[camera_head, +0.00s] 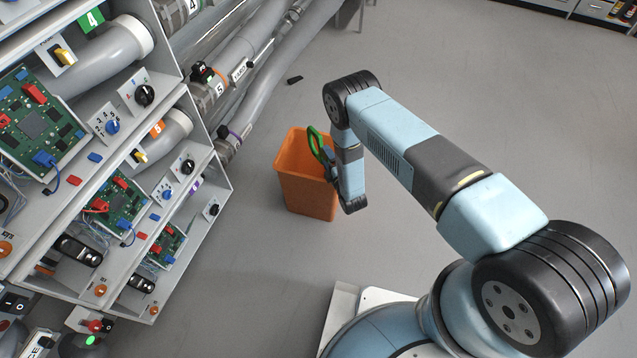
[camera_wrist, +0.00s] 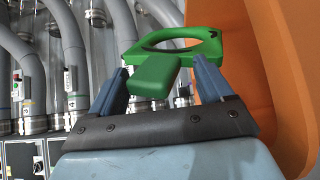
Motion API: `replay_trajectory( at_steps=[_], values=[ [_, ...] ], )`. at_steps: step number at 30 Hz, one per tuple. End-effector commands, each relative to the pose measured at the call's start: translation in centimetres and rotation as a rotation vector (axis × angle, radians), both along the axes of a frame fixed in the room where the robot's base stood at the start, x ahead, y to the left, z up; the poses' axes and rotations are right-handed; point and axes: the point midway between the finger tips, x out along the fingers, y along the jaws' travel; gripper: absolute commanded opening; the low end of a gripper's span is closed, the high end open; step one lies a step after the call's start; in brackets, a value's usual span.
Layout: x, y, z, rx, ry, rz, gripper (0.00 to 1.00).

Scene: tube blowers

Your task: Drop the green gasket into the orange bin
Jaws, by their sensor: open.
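The green gasket (camera_head: 315,145) is a ring with a flat tab, over the orange bin (camera_head: 305,192) in the head view. In the wrist view the gasket (camera_wrist: 153,77) has its tab between the two fingers, with a visible gap on each side. My gripper (camera_wrist: 160,75) is open around the tab. The bin's orange wall (camera_wrist: 282,60) fills the right side of the wrist view. In the head view my arm hides part of the bin's right side, and its bottom inside cannot be seen.
A grey panel rack (camera_head: 190,225) with circuit boards, knobs and switches stands at the left. Large grey pipes (camera_head: 255,80) run behind the bin. A small dark object (camera_head: 294,80) lies on the floor. The grey floor (camera_head: 500,110) beyond my arm is clear.

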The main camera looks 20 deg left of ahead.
Motion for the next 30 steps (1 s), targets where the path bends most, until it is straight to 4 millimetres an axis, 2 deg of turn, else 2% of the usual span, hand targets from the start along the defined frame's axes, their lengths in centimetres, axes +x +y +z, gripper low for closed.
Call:
replay_trajectory(
  at_steps=[7,11,27,30],
  values=[
    [-0.1,-0.1,0.0,-0.001,0.001,0.0,0.8],
    [-0.9,-0.8,-0.1,-0.002,0.002,0.0,0.8],
    [-8.8,-7.5,-0.2,-0.003,0.002,0.001,0.8],
    [-9.1,-7.4,-0.5,-0.009,0.008,0.003,0.8]
  ],
)
